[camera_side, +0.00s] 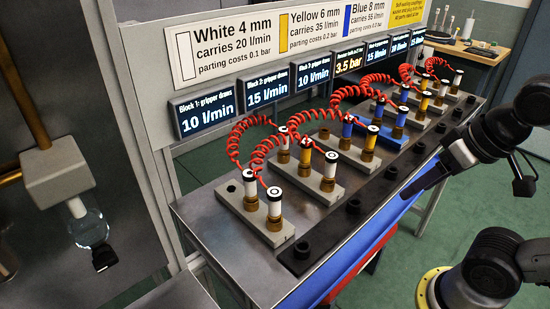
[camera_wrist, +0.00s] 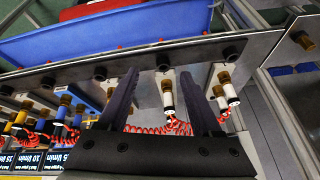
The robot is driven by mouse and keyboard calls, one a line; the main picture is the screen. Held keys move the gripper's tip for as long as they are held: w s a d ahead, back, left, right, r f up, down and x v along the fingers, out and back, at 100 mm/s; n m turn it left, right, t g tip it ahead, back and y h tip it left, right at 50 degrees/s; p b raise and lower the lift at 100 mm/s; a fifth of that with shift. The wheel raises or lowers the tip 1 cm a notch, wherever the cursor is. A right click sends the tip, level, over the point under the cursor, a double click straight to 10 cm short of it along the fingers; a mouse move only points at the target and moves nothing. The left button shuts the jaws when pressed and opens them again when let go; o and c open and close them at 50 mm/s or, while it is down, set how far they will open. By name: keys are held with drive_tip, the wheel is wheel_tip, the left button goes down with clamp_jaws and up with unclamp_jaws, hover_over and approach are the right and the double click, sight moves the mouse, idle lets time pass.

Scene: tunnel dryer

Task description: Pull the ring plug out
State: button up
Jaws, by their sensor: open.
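Several plugs stand upright in brass sockets on grey and blue blocks, many joined by red coiled hoses. The nearest block (camera_side: 235,208) carries two white plugs, one at the front (camera_side: 274,206) and one behind it (camera_side: 250,190). My gripper (camera_side: 425,180) is open and empty, in the air right of the bench, apart from the plugs. In the wrist view a white plug (camera_wrist: 168,97) shows between my fingers (camera_wrist: 160,72), and another (camera_wrist: 229,92) right of them.
A dark rail with black knobs (camera_side: 353,206) runs along the bench's front edge. A sign board (camera_side: 230,45) and lit displays (camera_side: 207,115) stand behind the blocks. A glass bulb (camera_side: 88,228) hangs at left. A blue bin (camera_wrist: 120,38) shows in the wrist view.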

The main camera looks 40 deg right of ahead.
drive_tip(key=w+a+r+m+g, duration=0.1)
drive_tip(key=w+r+m, duration=0.4)
drive_tip(key=r+m, duration=0.3)
drive_tip(key=w+a+r+m+g, duration=0.2)
drive_tip(key=w+a+r+m, duration=0.2)
drive_tip(key=w+a+m, duration=0.15)
drive_tip(key=g, duration=0.2)
hover_over(275, 191)
wheel_tip(275, 191, down, 4)
wheel_tip(275, 191, down, 14)
drive_tip(key=shift+r, duration=0.1)
clamp_jaws()
